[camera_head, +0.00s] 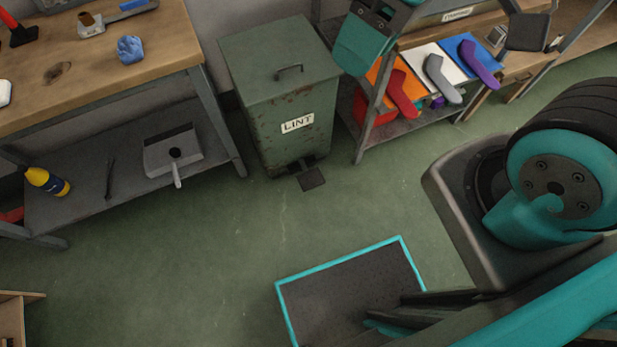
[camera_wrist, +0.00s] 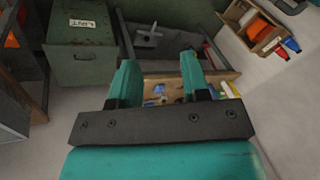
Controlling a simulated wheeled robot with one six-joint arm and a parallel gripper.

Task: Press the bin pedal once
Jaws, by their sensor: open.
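The green, rust-spotted bin (camera_head: 254,128) with a LINT label stands on the floor in the head view, its lid down. Its dark flat pedal (camera_head: 311,179) sticks out low at the front, near the floor. Nothing touches the pedal in the head view. The bin also shows in the wrist view (camera_wrist: 82,48), at the upper left; I cannot make out its pedal there. My gripper (camera_wrist: 158,74) shows in the wrist view with two teal fingers spread apart and nothing between them. It appears apart from the bin.
A workbench (camera_head: 100,55) with a lower shelf stands left of the bin. A shelf unit (camera_head: 395,130) with coloured sock shapes stands to its right. A teal-edged dark mat (camera_head: 350,295) lies on the floor in front. The green floor between mat and pedal is clear.

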